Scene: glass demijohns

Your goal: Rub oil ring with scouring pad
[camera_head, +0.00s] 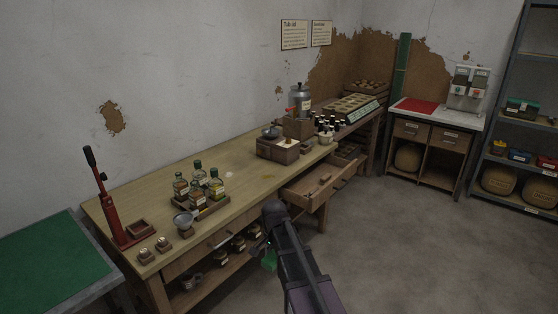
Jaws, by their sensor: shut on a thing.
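My gripper (266,247) hangs just off the front edge of the wooden workbench, mostly hidden behind my own arm. It is shut on a small green thing, which looks like the scouring pad (269,262) and shows below the arm. A faint yellowish mark, likely the oil ring (265,177), lies on the bare middle of the bench top (215,160), beyond and above the gripper in the picture. The pad is apart from this mark. A second small pale spot (230,173) lies to its left.
A tray of green-capped bottles (202,206), a funnel (184,221) and a red corking lever (110,205) stand at the bench's left. An open drawer (318,184) juts out to the right of the arm. A wooden box (278,150) stands behind it. The middle bench top is fairly clear.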

